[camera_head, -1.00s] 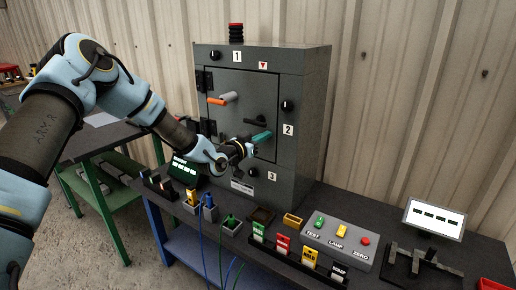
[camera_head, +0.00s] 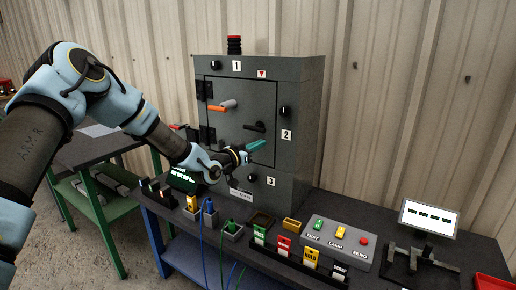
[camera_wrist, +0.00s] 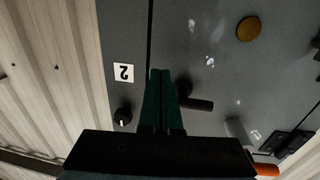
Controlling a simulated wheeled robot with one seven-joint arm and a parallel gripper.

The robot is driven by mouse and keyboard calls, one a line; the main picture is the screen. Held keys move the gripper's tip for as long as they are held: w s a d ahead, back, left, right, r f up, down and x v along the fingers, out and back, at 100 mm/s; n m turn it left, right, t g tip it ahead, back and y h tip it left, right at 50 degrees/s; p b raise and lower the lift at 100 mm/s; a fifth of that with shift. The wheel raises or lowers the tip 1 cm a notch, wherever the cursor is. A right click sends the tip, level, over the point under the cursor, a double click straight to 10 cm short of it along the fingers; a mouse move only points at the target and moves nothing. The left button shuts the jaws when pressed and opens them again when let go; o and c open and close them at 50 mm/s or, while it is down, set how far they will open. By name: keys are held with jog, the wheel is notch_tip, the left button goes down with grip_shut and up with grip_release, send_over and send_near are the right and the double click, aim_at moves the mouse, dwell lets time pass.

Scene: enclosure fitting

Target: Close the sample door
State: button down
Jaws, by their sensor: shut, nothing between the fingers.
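The sample door (camera_head: 238,92) is the grey hinged panel on the front of the grey cabinet (camera_head: 308,100), with hinges on its left side. It lies in or very near its frame; I cannot tell if it is fully flush. In the wrist view the door (camera_wrist: 220,70) has a thin dark seam at its edge. A black handle (camera_head: 254,127) sits near its right edge; it shows beside my fingers in the wrist view (camera_wrist: 200,104). My gripper (camera_head: 262,143) is shut and empty, its teal fingers in front of the door's lower right; contact is unclear.
Orange (camera_head: 217,109) and grey (camera_head: 229,103) handles stick out from the door. Black knobs (camera_head: 283,111) sit on the cabinet frame. Below stand small coloured bins, a button box (camera_head: 340,243) and a display (camera_head: 430,217). A green-legged table (camera_head: 90,150) stands at left.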

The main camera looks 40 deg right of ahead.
jog(key=s+a+b, duration=0.2)
jog(key=a+b, duration=0.1)
jog(key=a, duration=0.7)
jog(key=w+a+f+n+t+y, duration=0.15)
jog(key=w+a+y, duration=0.25)
jog(key=a, duration=0.5)
jog(key=w+a+f+n+t+y+p, duration=0.1)
jog(key=w+a+f+n+y, duration=0.2)
jog(key=a, duration=0.6)
jog(key=w+a+f+n+t+y, duration=0.15)
jog(key=w+a+y, duration=0.3)
jog(key=a, duration=0.45)
jog(key=s+a+r+n+g+y, duration=0.1)
jog(key=s+a+n+y, duration=0.15)
jog(key=a, duration=0.65)
jog(key=s+a+r+n+g+y, duration=0.1)
jog(key=s+a+n+y, duration=0.15)
jog(key=a, duration=0.55)
jog(key=s+a+r+n+g+y, duration=0.1)
jog(key=s+a+n+g, duration=0.2)
jog(key=s+a, duration=0.6)
jog(key=shift+r+n+p, duration=0.4)
jog(key=shift+n+p, duration=0.05)
jog(key=shift+n, duration=0.15)
